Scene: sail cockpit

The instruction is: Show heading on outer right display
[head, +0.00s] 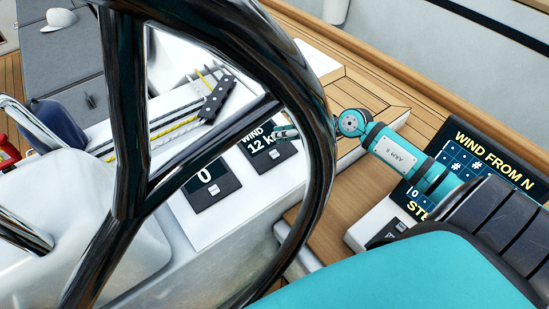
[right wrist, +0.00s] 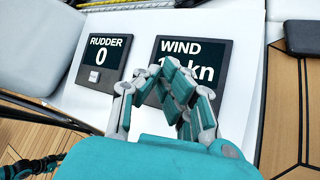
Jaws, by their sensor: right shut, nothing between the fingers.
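Two square black displays are set in the white console. The right one reads WIND and 12 kn (head: 258,143); it also shows in the right wrist view (right wrist: 200,58), partly covered by my fingers. The left one shows 0 (head: 205,190) and reads RUDDER 0 in the right wrist view (right wrist: 103,58). A small light button sits low on each; the WIND display's button is hidden by my fingers in the right wrist view. My right gripper (head: 285,134) is shut and empty, its fingertips in front of the WIND display. I cannot tell whether they touch it.
The large black steering wheel (head: 322,150) stands in front of the console in the head view. A dark panel reading WIND FROM N (head: 490,150) stands at the right. Ropes and a perforated dark bar (head: 217,98) lie behind the displays. Wooden decking borders the console.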

